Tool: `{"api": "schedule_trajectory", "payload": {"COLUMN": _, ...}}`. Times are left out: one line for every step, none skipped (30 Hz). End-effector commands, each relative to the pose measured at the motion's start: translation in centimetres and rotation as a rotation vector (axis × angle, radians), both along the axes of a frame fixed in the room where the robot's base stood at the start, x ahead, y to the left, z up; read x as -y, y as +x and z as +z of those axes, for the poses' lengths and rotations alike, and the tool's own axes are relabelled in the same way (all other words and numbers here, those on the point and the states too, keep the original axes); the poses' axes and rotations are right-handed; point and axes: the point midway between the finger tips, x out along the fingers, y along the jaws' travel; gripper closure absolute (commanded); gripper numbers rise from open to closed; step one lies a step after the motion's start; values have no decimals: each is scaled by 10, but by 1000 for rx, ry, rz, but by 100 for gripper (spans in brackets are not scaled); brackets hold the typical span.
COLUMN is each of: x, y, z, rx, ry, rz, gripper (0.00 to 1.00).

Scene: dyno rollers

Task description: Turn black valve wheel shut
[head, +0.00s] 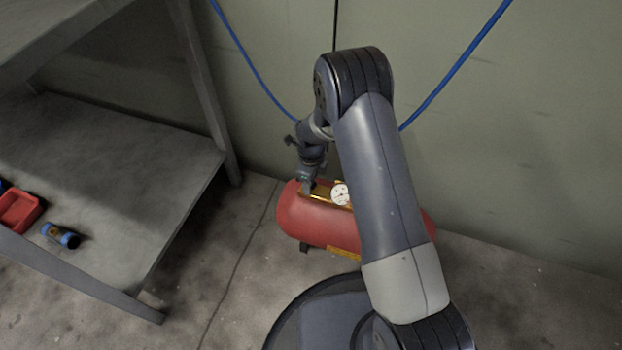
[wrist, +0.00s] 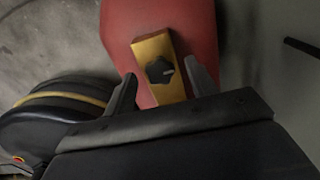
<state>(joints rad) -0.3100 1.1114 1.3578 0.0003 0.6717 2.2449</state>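The black valve wheel (wrist: 159,70) is a small lobed knob with a pale mark, on a yellow-brass block (wrist: 152,48) on top of the red tank (wrist: 185,14). In the head view the red tank (head: 312,222) lies on the floor by the wall, partly behind my arm. My gripper (wrist: 160,82) is open, with one finger on each side of the wheel and gaps showing on both sides. The depth between fingertips and wheel is hard to judge. In the head view my gripper (head: 308,186) is over the tank's left part, and the wheel is hidden there.
A round white gauge (head: 340,194) stands on the tank right of my gripper. A grey shelf (head: 130,165) stands at the left, with a red bin (head: 20,210) and a blue-ended cylinder (head: 60,235) on it. A blue hose (head: 455,70) hangs along the wall.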

Motion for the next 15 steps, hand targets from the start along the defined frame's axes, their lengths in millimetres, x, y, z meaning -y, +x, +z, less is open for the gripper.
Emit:
{"api": "schedule_trajectory", "payload": {"x": 0, "y": 0, "z": 0, "rx": 0, "ry": 0, "rz": 0, "gripper": 46}}
{"api": "schedule_trajectory", "payload": {"x": 0, "y": 0, "z": 0, "rx": 0, "ry": 0, "rz": 0, "gripper": 46}}
{"api": "schedule_trajectory", "payload": {"x": 0, "y": 0, "z": 0, "rx": 0, "ry": 0, "rz": 1, "gripper": 46}}
{"api": "schedule_trajectory", "payload": {"x": 0, "y": 0, "z": 0, "rx": 0, "ry": 0, "rz": 1, "gripper": 46}}
{"api": "schedule_trajectory", "payload": {"x": 0, "y": 0, "z": 0, "rx": 0, "ry": 0, "rz": 1, "gripper": 46}}
{"api": "schedule_trajectory", "payload": {"x": 0, "y": 0, "z": 1, "rx": 0, "ry": 0, "rz": 1, "gripper": 46}}
{"api": "schedule_trajectory", "payload": {"x": 0, "y": 0, "z": 2, "rx": 0, "ry": 0, "rz": 1, "gripper": 46}}
{"api": "schedule_trajectory", "payload": {"x": 0, "y": 0, "z": 4, "rx": 0, "ry": 0, "rz": 1, "gripper": 46}}
{"api": "schedule_trajectory", "payload": {"x": 0, "y": 0, "z": 8, "rx": 1, "ry": 0, "rz": 1, "gripper": 46}}
{"api": "schedule_trajectory", "payload": {"x": 0, "y": 0, "z": 12, "rx": 1, "ry": 1, "rz": 1, "gripper": 46}}
{"api": "schedule_trajectory", "payload": {"x": 0, "y": 0, "z": 16, "rx": 1, "ry": 1, "rz": 1, "gripper": 46}}
{"api": "schedule_trajectory", "payload": {"x": 0, "y": 1, "z": 24, "rx": 2, "ry": 0, "rz": 1, "gripper": 46}}
{"api": "schedule_trajectory", "payload": {"x": 0, "y": 0, "z": 30, "rx": 3, "ry": 1, "rz": 1, "gripper": 46}}
{"api": "schedule_trajectory", "payload": {"x": 0, "y": 0, "z": 36, "rx": 2, "ry": 0, "rz": 1, "gripper": 46}}
{"api": "schedule_trajectory", "payload": {"x": 0, "y": 0, "z": 45, "rx": 2, "ry": 0, "rz": 1, "gripper": 46}}
